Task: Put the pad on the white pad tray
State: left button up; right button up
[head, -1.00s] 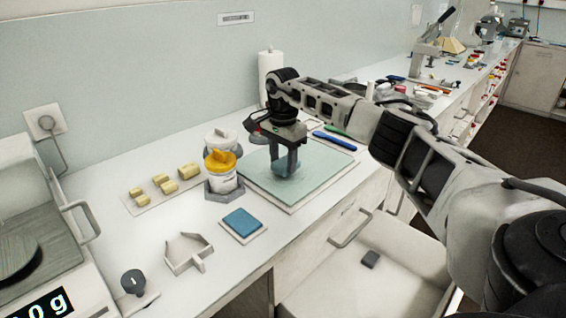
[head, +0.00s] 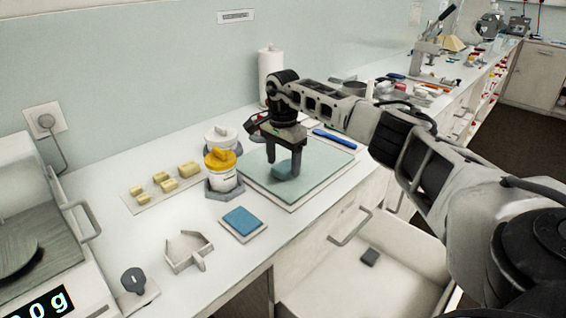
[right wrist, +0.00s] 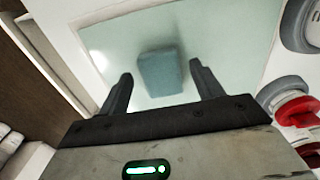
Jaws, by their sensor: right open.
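A blue-grey block-like pad (head: 283,171) lies on the pale green glass plate (head: 325,165); it also shows in the right wrist view (right wrist: 160,73). My right gripper (head: 284,166) points down over it and is open, with a fingertip on either side. In the right wrist view the gripper (right wrist: 160,80) shows a gap between each finger and the pad. A small white tray (head: 246,240) with a flat blue square (head: 240,220) on it is to the left of the plate, near the front edge. My left gripper is out of view.
A yellow-lidded jar (head: 222,170) and a white-lidded jar (head: 218,138) stand left of the plate. Yellow blocks lie on a strip (head: 150,205) behind. A white angular holder (head: 187,250) is left of the tray. An open drawer (head: 385,265) juts out below the counter.

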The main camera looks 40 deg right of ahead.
notch_tip(320, 180, up, 10)
jog(key=shift+b, duration=0.3)
jog(key=shift+o, duration=0.3)
jog(key=shift+r, duration=0.4)
jog(key=o, duration=0.4)
jog(key=shift+r, duration=0.2)
jog(key=shift+c, duration=0.2)
jog(key=m+b, duration=0.1)
jog(key=m, duration=0.4)
jog(key=m+t+b, duration=0.1)
jog(key=m+b, duration=0.2)
jog(key=m, duration=1)
send_over(286, 168)
notch_tip(286, 168, down, 7)
jog(key=shift+r, duration=0.1)
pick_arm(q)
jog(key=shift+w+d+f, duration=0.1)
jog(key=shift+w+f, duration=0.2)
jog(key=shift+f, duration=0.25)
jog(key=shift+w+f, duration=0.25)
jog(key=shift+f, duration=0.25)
pick_arm(e)
jog(key=shift+w+d+f, duration=0.15)
jog(key=shift+f, duration=1.2)
jog(key=shift+w+d+f, duration=0.15)
jog(key=shift+f, duration=1.15)
